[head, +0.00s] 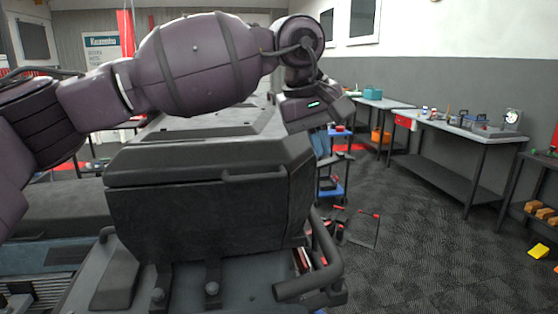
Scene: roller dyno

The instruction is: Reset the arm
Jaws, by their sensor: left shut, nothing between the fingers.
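My left arm (195,62) comes in from the left and reaches across the upper middle of the head view. It bends down at the wrist, above the right end of a large dark box (205,212). My right gripper is not in view.
The dark lidded box stands on a metal frame with a thick bent tube (322,262) at its right. A blue-shelved cart (331,190) stands behind the gripper. Workbenches (455,128) with tools line the right wall. A yellow object (538,251) lies on the dark floor, which is mostly clear at right.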

